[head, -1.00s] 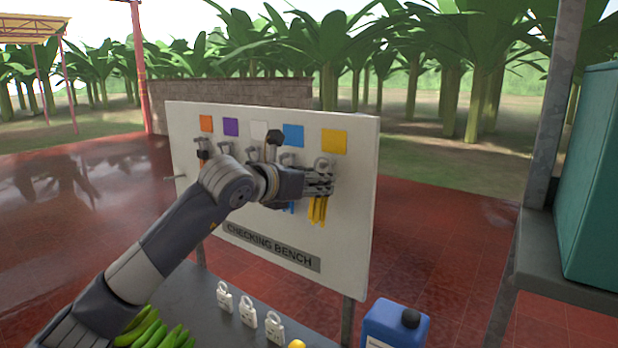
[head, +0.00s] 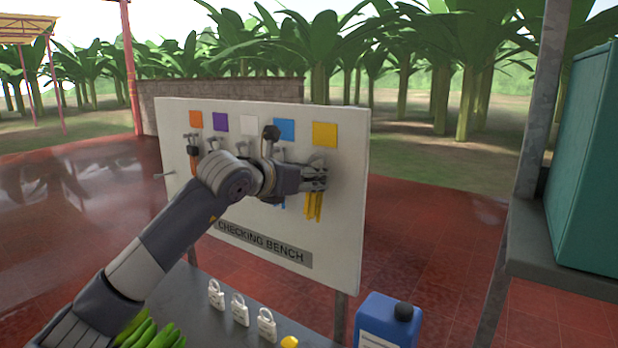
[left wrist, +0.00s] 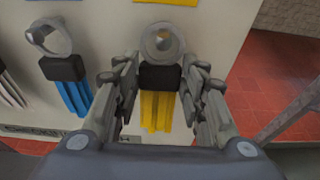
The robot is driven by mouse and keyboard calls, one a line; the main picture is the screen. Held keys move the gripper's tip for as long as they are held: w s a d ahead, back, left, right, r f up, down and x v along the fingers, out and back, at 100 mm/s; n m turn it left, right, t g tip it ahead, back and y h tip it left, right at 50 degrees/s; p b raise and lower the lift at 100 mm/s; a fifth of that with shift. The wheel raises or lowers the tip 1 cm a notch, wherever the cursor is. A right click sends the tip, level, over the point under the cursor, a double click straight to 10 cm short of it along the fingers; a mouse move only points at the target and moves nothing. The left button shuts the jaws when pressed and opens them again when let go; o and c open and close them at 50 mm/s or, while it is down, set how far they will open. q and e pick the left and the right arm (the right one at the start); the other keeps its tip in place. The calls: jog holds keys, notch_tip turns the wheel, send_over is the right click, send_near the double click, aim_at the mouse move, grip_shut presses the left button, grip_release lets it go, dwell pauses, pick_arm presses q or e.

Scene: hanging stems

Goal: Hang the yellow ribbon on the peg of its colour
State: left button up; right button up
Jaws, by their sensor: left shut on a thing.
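The yellow ribbon (head: 314,206) hangs below the yellow square (head: 325,134) on the white board. In the left wrist view the yellow ribbon (left wrist: 157,110) has a black block at its top and a grey ring above. The ring appears to sit around the grey peg (left wrist: 161,40) of the yellow square. My left gripper (head: 318,178) is at the board with its fingers on both sides of the black block, shut on it. The fingers (left wrist: 160,82) partly hide the ribbon's sides. My right gripper is not in view.
A blue ribbon (left wrist: 73,92) hangs from the peg to the left. Orange (head: 196,119), purple (head: 220,121), white (head: 249,124) and blue (head: 285,130) squares line the board. Padlocks (head: 240,311), green bananas (head: 150,332) and a blue jug (head: 388,320) stand below.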

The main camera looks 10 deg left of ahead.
pick_arm(q)
jog(key=o, duration=0.9)
